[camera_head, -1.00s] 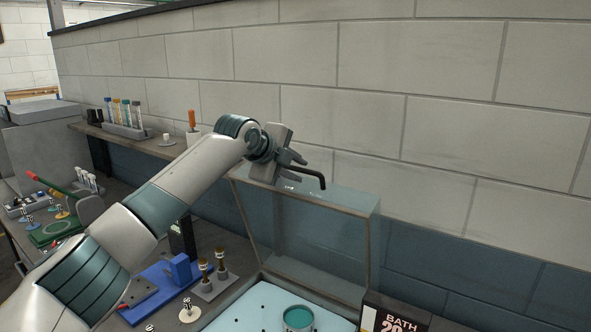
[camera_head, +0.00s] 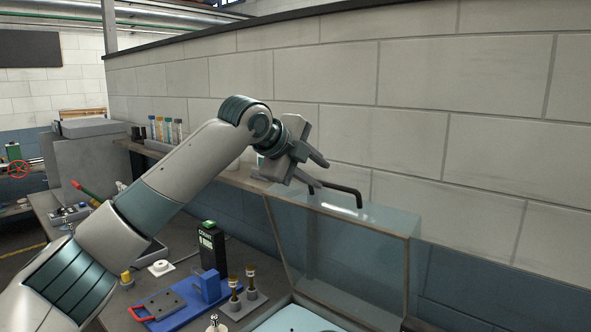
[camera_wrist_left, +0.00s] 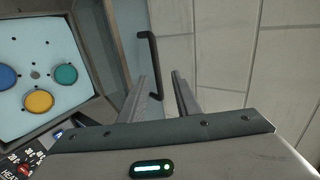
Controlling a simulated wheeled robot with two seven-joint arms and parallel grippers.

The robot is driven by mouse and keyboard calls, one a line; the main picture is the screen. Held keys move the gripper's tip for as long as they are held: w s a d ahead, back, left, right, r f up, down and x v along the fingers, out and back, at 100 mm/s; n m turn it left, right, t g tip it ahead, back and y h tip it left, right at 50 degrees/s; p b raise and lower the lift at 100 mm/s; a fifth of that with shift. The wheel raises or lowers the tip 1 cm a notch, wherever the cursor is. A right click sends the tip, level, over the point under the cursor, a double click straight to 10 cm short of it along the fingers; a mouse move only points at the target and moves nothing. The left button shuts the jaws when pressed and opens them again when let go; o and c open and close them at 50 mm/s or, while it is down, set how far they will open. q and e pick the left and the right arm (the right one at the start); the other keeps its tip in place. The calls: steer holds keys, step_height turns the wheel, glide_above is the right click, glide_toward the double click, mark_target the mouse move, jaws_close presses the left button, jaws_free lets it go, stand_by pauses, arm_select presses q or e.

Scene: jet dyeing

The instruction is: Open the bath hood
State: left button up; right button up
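The clear bath hood (camera_head: 345,245) stands raised at the back of the bath (camera_head: 285,320), tilted back toward the wall. Its dark bar handle (camera_head: 345,190) is at the upper edge and also shows in the left wrist view (camera_wrist_left: 153,62). My left gripper (camera_head: 319,175) is open and empty, just left of and above the handle in the head view. My right gripper is out of view.
In the wrist view, blue (camera_wrist_left: 6,77), teal (camera_wrist_left: 65,75) and yellow (camera_wrist_left: 39,101) cups sit in the bath. A blue fixture (camera_head: 190,300), a black device (camera_head: 211,245) and brushes stand left of it. A block wall (camera_head: 460,120) rises close behind.

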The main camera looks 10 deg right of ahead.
arm_select(q)
steer(key=b+v, duration=0.3)
steer(key=v, duration=0.5)
steer(key=shift+a+r, duration=0.2)
steer(key=shift+s, duration=0.1)
steer(key=shift+c, duration=0.3)
